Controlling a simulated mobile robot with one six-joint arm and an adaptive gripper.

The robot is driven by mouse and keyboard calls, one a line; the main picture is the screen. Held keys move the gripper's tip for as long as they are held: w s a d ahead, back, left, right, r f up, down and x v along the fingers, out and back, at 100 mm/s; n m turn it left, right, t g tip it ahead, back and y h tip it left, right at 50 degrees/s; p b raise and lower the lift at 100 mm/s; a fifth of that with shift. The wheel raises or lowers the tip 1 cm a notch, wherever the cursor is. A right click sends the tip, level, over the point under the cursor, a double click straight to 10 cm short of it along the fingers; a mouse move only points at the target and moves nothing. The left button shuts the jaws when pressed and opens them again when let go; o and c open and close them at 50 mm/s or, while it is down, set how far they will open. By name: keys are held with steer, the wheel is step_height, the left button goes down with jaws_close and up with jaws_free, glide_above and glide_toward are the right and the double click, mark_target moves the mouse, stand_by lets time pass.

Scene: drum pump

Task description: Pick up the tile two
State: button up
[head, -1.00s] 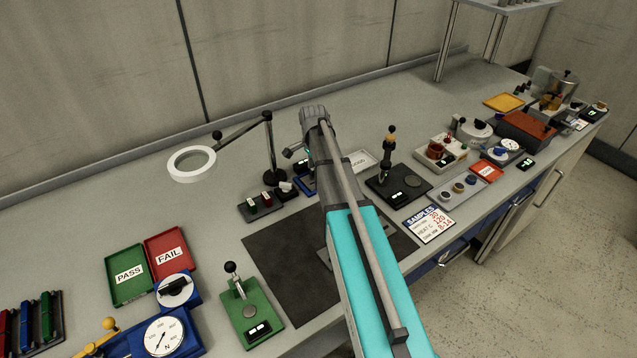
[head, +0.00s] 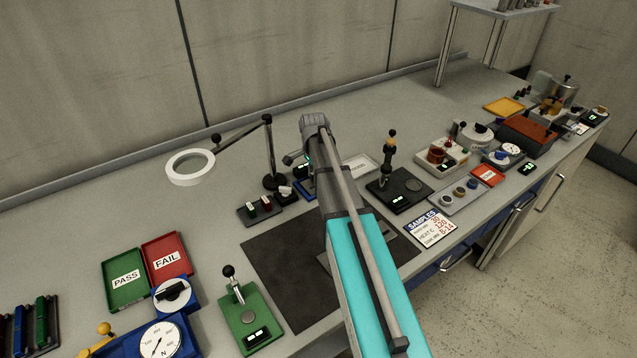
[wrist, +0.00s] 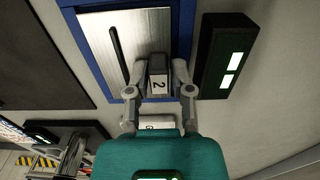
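Tile two (wrist: 159,84), a small block with a pale face marked "2" and darker sides, stands over the silver plate (wrist: 100,40) of a blue-edged device in the wrist view. My gripper (wrist: 160,68) has one finger on each side of it, both very close. Whether the fingers touch the tile or leave a thin gap I cannot tell. In the head view my arm covers the tile, and the fingers are mostly hidden there.
A dark device with two lit displays (wrist: 228,60) stands close right of my gripper in the wrist view. Another pale lettered block (wrist: 155,122) sits near my gripper's body. In the head view, a magnifier ring (head: 190,167) and a black press (head: 398,185) flank my arm.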

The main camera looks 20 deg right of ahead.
jaws_close()
steer(key=shift+r, duration=0.15)
step_height(320, 180, up, 3)
steer(key=p, duration=0.3)
steer(key=s+a+r+p, duration=0.5)
steer(key=s+r+p, duration=0.4)
steer(key=s, duration=0.4)
steer(key=shift+a+r+p, duration=0.15)
steer(key=shift+r+p, duration=0.2)
steer(key=shift+p, duration=0.15)
stand_by(0.3)
steer(key=shift+r+p, duration=1.5)
steer(key=shift+p, duration=0.05)
